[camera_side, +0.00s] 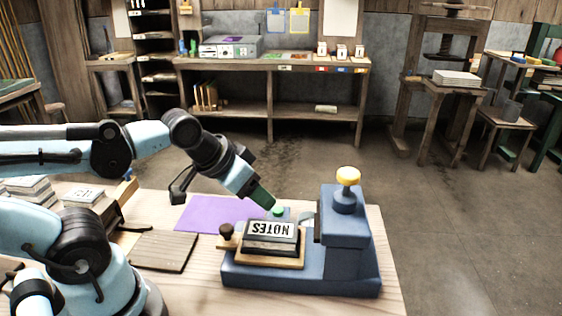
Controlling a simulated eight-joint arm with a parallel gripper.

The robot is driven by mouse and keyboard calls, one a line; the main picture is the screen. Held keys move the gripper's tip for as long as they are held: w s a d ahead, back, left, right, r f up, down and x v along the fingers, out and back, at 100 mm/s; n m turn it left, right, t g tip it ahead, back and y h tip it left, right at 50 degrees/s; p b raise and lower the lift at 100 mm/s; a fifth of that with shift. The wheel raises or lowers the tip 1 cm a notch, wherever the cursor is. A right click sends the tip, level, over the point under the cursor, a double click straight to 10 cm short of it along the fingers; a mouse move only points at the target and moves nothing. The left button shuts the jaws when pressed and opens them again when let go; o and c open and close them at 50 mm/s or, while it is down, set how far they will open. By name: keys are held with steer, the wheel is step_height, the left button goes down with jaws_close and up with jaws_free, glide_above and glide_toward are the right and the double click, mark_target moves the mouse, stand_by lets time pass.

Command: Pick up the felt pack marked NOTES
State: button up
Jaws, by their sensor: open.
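The felt pack marked NOTES (269,238) is a dark block with a white label on top; the lettering appears upside down. It lies flat on a small wooden tray (288,262) with a dark knob at its left. The tray rests on the bed of a blue press (300,281). My gripper (268,201) comes down at a slant from the upper left, with its green tip just above and behind the pack. It is open and appears apart from the pack. The exact gap is hard to tell, and the far finger is mostly hidden.
A purple sheet (205,214) and a grooved wooden board (163,251) lie left of the press. Stacked pale blocks (30,188) sit at the far left.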

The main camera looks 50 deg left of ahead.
mark_target(271, 229)
steer(key=shift+o, duration=0.3)
steer(key=o, duration=0.6)
steer(key=shift+d+r+m+g, duration=2.25)
steer(key=shift+m+g, duration=1.35)
steer(key=shift+m, duration=0.9)
steer(key=shift+w+a+f, duration=0.1)
steer(key=shift+w+f, duration=0.05)
steer(key=shift+f, duration=2.6)
steer(key=shift+w+f, duration=0.1)
steer(key=shift+f, duration=2.65)
